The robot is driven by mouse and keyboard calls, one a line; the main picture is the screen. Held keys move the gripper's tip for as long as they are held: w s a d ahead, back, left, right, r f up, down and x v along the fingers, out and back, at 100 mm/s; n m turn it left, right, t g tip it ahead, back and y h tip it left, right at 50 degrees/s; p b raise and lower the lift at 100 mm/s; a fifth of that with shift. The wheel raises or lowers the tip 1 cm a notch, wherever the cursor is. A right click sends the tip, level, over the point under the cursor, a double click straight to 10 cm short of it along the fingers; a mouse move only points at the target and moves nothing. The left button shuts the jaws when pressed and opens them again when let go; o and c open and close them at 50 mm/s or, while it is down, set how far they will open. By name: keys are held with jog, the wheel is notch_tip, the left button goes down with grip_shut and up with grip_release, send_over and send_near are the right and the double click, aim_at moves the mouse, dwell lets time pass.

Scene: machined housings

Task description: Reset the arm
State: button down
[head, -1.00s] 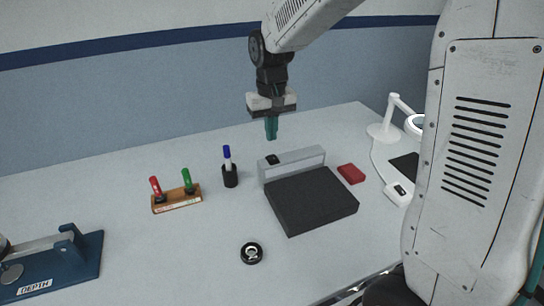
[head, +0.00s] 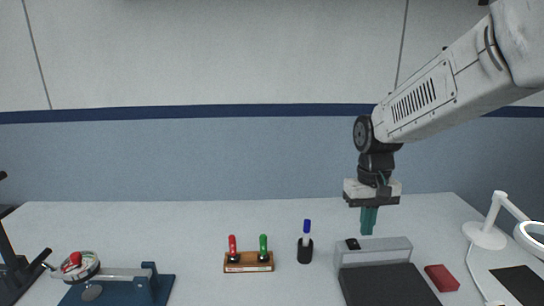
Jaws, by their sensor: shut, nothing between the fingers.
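My gripper (head: 369,220) points straight down at the end of my arm, above the back part of the table (head: 180,226). Its teal fingers are shut with nothing between them. It hangs just above and behind the grey block (head: 376,252) at the back of a black pad (head: 385,285), apart from both as far as I can tell. My arm reaches in from the upper right.
A wooden stand (head: 248,262) holds red and green handled tools. A blue-capped marker stands in a black cup (head: 305,250). A blue depth fixture (head: 150,287) is at left, a red box (head: 441,278) and white lamp (head: 486,236) at right.

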jog(key=s+d+r+t, duration=0.1)
jog(key=s+r, duration=0.2)
jog(key=s, duration=0.9)
jog(key=s+d+r+t, duration=0.1)
jog(key=s+r, duration=0.2)
jog(key=s, duration=0.8)
jog(key=shift+s+d+r+t, duration=0.2)
jog(key=shift+s+d+t, duration=0.1)
jog(key=shift+s, duration=0.1)
